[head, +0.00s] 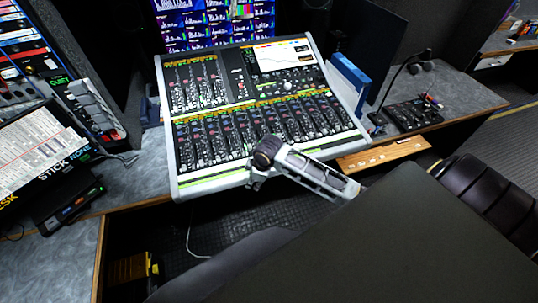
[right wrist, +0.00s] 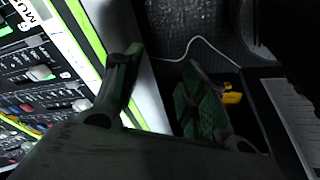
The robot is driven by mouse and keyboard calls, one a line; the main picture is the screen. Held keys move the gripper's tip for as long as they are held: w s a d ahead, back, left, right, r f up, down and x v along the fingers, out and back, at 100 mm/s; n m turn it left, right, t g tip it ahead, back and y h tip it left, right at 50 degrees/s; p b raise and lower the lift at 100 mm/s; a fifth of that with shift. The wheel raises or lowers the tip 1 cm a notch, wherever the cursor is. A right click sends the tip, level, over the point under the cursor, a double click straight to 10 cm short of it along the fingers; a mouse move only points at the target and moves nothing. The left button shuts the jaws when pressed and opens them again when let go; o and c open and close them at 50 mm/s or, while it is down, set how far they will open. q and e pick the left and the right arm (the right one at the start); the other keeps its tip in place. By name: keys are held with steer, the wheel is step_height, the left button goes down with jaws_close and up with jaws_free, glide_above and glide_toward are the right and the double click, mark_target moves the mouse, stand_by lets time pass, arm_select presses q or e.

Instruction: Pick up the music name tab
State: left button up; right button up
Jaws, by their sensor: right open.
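A white tab with black letters starting "MU" (right wrist: 14,14), likely the music name tab, is cut off at the top left corner of the right wrist view. It lies on the mixing console (right wrist: 45,75). I cannot make the tab out in the head view. My right gripper (head: 258,170) is over the front edge of the console (head: 178,150) in the head view. In the right wrist view its two fingers (right wrist: 160,75) are apart with nothing between them, to the right of the tab and clear of it. My left gripper is not in view.
A wooden strip (head: 385,153) and a gooseneck microphone panel (head: 412,112) are right of the console. A blue binder (head: 350,80) stands beside it. A labelled panel (head: 40,150) is at the left. Open floor lies below the console.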

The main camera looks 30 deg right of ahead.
steer(key=w+d+r+n, duration=0.1)
steer(key=r, duration=0.1)
steer(key=w+d+r+n, duration=0.1)
steer(key=d+r, duration=0.1)
steer(key=w+d+r+n, duration=0.1)
steer(key=w+d+r, duration=0.1)
steer(key=shift+r+h, duration=0.35)
steer(key=shift+h, duration=0.05)
steer(key=w+d+r+n+g+h+b, duration=0.1)
steer(key=d+r+n, duration=0.1)
steer(key=d+r, duration=0.5)
steer(key=shift+w+r+n, duration=0.2)
steer(key=shift+n, duration=0.2)
steer(key=shift+f, duration=0.1)
steer(key=shift+w+f, duration=0.2)
steer(key=shift+f, duration=1.2)
steer(key=shift+w+f, duration=0.2)
steer(key=shift+f, duration=1.15)
steer(key=shift+w+f, duration=0.2)
steer(key=shift+f, duration=1.2)
steer(key=shift+f, duration=0.1)
steer(key=shift+w+a+f+p, duration=0.1)
steer(key=shift+w+f+p, duration=0.15)
steer(key=shift+f, duration=0.6)
steer(key=shift+w+f+p, duration=0.1)
steer(key=shift+w+f, duration=0.2)
steer(key=shift+f, duration=0.55)
steer(key=shift+w+f, duration=0.1)
steer(key=shift+f, duration=0.65)
